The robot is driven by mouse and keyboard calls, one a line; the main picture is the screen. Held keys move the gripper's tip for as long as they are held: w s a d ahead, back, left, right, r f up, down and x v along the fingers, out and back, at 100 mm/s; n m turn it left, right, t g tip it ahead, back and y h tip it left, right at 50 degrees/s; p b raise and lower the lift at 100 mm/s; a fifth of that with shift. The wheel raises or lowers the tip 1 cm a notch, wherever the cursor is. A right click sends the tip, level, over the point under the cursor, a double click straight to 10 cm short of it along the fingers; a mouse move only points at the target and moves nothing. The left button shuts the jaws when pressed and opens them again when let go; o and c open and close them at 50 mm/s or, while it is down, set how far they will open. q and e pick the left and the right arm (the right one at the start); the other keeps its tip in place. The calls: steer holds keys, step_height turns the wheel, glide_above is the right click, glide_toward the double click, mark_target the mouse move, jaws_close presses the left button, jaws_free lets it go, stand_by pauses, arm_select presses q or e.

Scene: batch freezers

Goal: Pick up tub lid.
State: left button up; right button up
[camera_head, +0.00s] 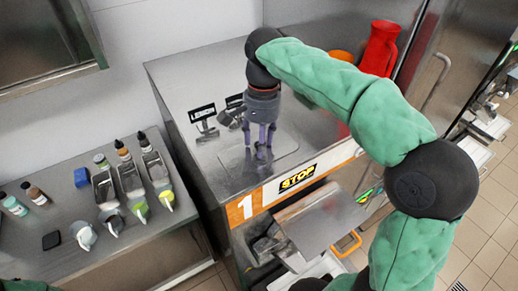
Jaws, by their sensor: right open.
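My right gripper (259,152) points down over the steel top of the batch freezer marked 1 (215,173). Its fingers are apart, and I see nothing held between them. A flat, rectangular, grey piece (283,151) with rounded corners lies on the freezer top under and around the fingertips. It looks like the tub lid, but its outline is faint against the steel. I cannot tell whether the fingertips touch it. My left gripper is not in view.
Small label signs (203,116) stand on the freezer top behind and left of my right gripper. A red jug (380,48) and an orange container (341,56) stand beyond my right forearm. Bottles and scoops crowd the left steel counter (75,267).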

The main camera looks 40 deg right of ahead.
steer(key=shift+s+a, duration=0.1)
steer(key=shift+c, duration=0.6)
jaws_close()
steer(key=shift+r, duration=0.15)
